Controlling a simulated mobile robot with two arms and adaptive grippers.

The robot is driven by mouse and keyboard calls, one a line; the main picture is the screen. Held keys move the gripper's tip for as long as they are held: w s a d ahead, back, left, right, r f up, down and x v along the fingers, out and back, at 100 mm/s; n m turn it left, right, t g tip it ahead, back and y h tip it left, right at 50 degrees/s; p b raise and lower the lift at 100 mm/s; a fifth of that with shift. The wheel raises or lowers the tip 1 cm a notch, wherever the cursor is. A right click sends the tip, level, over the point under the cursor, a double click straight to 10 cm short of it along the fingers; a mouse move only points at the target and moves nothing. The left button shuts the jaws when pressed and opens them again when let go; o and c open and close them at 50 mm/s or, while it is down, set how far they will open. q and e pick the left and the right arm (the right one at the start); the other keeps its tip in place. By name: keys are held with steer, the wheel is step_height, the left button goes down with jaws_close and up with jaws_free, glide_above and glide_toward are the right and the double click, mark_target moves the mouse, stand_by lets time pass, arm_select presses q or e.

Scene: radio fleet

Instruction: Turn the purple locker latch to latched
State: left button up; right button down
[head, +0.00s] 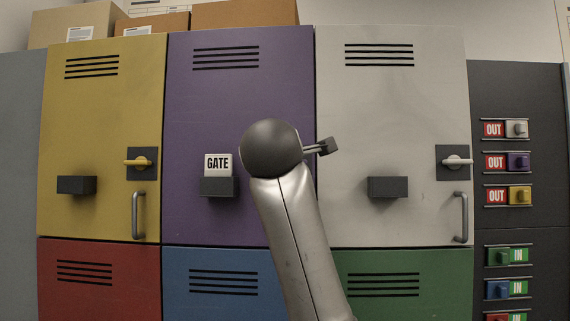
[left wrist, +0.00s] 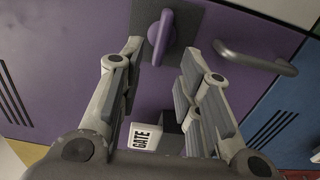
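The purple locker (head: 210,110) stands between the yellow and pale lockers. Its latch is hidden behind my left arm in the head view. In the left wrist view, the purple latch (left wrist: 162,36) sits on a dark plate, its lever running roughly up and down the picture. My left gripper (left wrist: 161,50) is open, with one finger on each side of the lever's lower end. I cannot tell whether either finger touches it. In the head view only a dark tip of it (head: 325,147) shows past the wrist. My right gripper is not in view.
A GATE card (head: 218,164) stands in the purple door's dark holder (head: 219,187). A metal door handle (left wrist: 255,58) is close to the right finger in the wrist view. On the right panel, the purple slider (head: 518,162) shows OUT. Cardboard boxes (head: 245,14) sit on top.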

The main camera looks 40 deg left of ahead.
arm_select(q)
steer(key=v, duration=0.7)
steer(key=shift+s, duration=0.2)
